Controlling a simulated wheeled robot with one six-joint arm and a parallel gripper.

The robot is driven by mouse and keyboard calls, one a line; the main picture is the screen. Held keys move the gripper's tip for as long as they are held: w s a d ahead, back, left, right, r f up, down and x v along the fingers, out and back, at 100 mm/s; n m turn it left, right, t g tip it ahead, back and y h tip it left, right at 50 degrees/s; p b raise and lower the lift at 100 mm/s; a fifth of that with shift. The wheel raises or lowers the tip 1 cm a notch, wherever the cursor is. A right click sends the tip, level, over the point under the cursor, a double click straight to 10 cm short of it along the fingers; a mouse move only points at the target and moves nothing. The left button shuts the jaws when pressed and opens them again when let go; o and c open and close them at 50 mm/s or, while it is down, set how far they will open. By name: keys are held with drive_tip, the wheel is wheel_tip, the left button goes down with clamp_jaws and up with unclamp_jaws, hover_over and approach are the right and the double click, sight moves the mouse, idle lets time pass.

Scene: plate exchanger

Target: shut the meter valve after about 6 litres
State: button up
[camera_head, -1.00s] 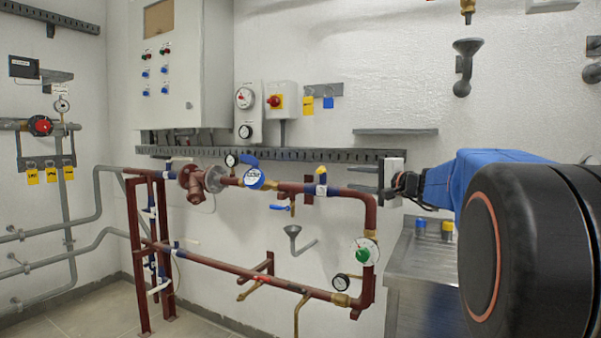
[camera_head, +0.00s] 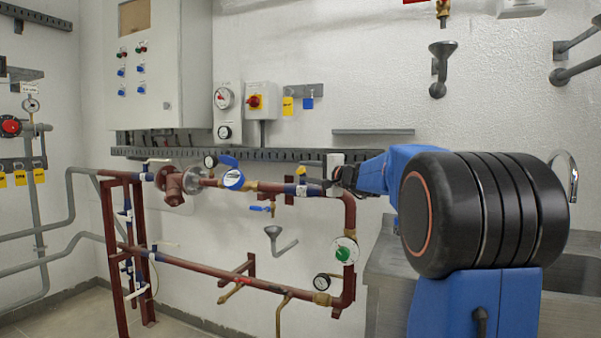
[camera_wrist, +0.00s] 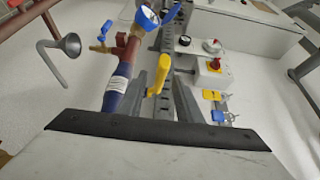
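A yellow valve lever (camera_wrist: 159,74) stands by a blue, white-labelled pipe piece (camera_wrist: 117,88) in the wrist view; in the head view it shows small (camera_head: 301,171) on the upper red pipe. My gripper (camera_wrist: 160,84) is open, with one grey finger on each side of the lever. I cannot tell whether either finger touches it. In the head view my gripper (camera_head: 312,172) is at the same pipe, partly hiding the lever. The round blue water meter (camera_head: 232,179), lid raised, sits on the pipe to the left; its reading is too small to read.
A blue-handled tap (camera_head: 262,208) hangs under the pipe, above a grey funnel (camera_head: 273,232). A slotted grey rail (camera_head: 260,154) runs behind the pipe. A green-faced gauge (camera_head: 344,252) is lower right. A steel sink bench (camera_head: 385,262) stands at the right.

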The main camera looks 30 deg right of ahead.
drive_tip(key=shift+w+a, duration=0.2)
drive_tip(key=shift+w, duration=0.7)
drive_tip(key=shift+w+a, duration=0.2)
drive_tip(key=shift+w, duration=0.65)
drive_tip(key=shift+c, duration=0.3)
clamp_jaws()
